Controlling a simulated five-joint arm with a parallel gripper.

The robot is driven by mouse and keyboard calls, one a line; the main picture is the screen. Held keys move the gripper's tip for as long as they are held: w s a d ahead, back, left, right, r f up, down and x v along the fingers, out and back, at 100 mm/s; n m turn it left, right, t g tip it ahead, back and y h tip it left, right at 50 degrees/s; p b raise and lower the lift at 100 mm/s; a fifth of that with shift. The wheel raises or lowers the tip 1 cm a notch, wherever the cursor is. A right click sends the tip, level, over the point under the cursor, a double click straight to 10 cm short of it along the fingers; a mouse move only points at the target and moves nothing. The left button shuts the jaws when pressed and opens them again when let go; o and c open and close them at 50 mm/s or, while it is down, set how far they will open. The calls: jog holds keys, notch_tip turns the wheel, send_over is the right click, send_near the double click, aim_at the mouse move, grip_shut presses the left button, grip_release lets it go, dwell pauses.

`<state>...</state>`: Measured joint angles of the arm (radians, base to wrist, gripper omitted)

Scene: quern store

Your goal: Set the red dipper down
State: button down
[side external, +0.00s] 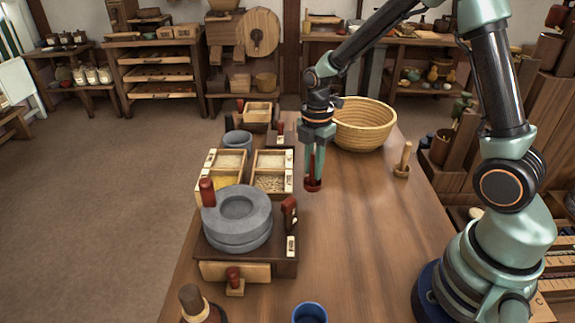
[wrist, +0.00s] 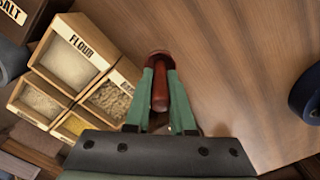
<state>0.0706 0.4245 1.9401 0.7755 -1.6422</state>
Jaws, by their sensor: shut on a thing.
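The red dipper (side external: 313,185) is upright between the fingers of my gripper (side external: 315,160), over the wooden table just right of the grain boxes. Its lower end is close to the tabletop; I cannot tell whether it touches. In the wrist view my gripper (wrist: 161,68) is shut on the dipper's red handle (wrist: 160,92), with a green finger on each side. The fingers hide part of the dipper in both views. The table (side external: 350,230) around it is bare on the right.
Open wooden boxes, including one labelled flour (wrist: 68,60), stand left of the dipper. The grey quern (side external: 238,222) is nearer, at left. A woven basket (side external: 363,125) stands behind, a wooden peg (side external: 403,162) at right, and a blue cup (side external: 310,313) at the front edge.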

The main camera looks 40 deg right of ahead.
jog(key=shift+f, duration=1.85)
jog(key=shift+f, duration=0.1)
jog(key=c, duration=0.8)
grip_release()
jog(key=shift+o, duration=0.2)
